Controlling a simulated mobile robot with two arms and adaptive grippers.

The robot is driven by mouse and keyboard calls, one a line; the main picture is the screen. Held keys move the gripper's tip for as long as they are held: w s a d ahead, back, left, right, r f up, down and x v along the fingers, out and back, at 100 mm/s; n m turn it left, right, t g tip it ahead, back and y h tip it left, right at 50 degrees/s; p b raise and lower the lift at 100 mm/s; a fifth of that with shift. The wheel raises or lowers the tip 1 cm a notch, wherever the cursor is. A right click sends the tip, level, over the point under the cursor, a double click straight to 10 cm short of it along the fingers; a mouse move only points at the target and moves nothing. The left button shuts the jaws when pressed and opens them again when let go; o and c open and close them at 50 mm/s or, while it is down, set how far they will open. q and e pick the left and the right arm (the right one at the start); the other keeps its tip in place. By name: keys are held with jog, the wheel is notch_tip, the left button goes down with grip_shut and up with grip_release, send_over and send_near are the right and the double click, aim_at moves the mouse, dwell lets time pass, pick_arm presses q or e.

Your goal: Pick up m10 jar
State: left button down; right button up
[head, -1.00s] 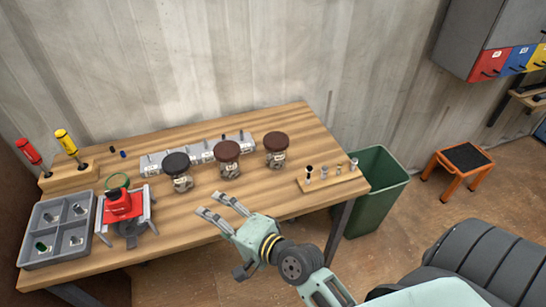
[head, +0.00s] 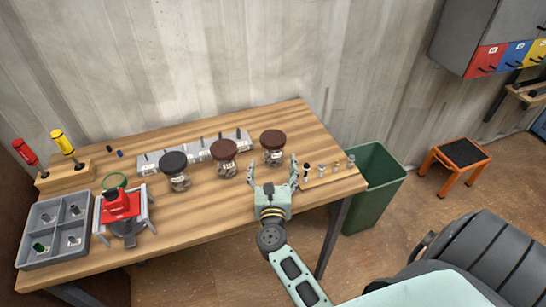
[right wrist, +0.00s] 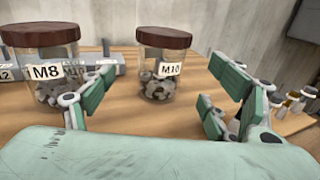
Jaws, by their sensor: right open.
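The M10 jar (head: 273,146), clear with a reddish-brown lid, stands upright on the wooden table as the rightmost of three jars. In the right wrist view it stands mid-frame (right wrist: 157,66), its M10 label facing me and small metal parts inside. My right gripper (head: 274,173) is open and empty in front of it, fingers spread to either side and pointing at it. I see no contact with the jar. My left gripper is not in view.
The brown-lidded M8 jar (head: 224,158) stands just left, then a black-lidded jar (head: 176,171). A small wooden rack (head: 325,178) with several parts lies close right of the gripper. A grey labelled strip (head: 155,162) runs behind the jars. A green bin (head: 374,195) stands beyond the table.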

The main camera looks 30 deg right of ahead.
aim_at(272, 147)
jog(key=x, duration=0.8)
jog(key=shift+w+d, duration=0.1)
jog(key=shift+w, duration=0.1)
jog(key=shift+s, duration=0.1)
jog(key=shift+c, duration=0.7)
jog(key=c, duration=1.3)
jog(key=shift+r, duration=0.1)
jog(key=c, duration=0.3)
